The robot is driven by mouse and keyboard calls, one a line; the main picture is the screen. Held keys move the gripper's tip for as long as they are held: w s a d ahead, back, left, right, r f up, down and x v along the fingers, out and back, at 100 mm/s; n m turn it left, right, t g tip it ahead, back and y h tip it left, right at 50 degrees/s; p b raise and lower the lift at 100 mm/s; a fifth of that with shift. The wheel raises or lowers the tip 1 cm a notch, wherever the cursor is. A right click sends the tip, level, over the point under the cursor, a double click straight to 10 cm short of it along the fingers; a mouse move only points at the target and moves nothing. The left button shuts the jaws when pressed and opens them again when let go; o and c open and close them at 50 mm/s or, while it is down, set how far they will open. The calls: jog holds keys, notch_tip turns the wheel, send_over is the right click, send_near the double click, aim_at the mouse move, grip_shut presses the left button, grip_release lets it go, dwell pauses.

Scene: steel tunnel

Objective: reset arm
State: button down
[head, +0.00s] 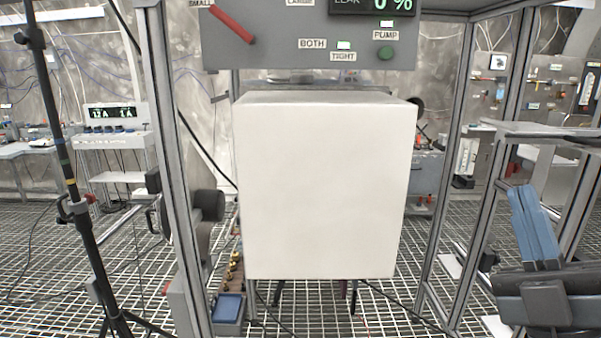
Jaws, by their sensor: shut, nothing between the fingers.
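My gripper does not show in the head view, so where it is and how its jaws stand cannot be seen here. A large plain white box (320,190) fills the middle of the view, its front face towards me. A grey control panel (280,52) is above it, with a red lever (231,24) tilted down to the right. A green button (386,53) sits under the PUMP label, and small green lights show by PUMP and TIGHT. The display (372,6) reads 0 %.
Metal frame posts stand left (175,170) and right (450,170) of the box. A black tripod stand (75,190) is at left. A blue and dark grey object (535,228) is at lower right. Cables cross the grating floor (40,260).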

jog(key=s+a+f+m+g+h, duration=0.2)
jog(key=s+f+m+h, duration=0.6)
jog(key=f, duration=0.3)
jog(key=s+f+m+g, duration=0.4)
jog(key=s+f, duration=0.3)
jog(key=s, duration=0.5)
jog(key=s+f+m+g, duration=0.4)
jog(key=s+f+g, duration=0.2)
jog(key=s, duration=0.6)
jog(key=shift+s+f+g, duration=0.25)
jog(key=shift+f+g, duration=0.15)
jog(key=shift+f, duration=0.3)
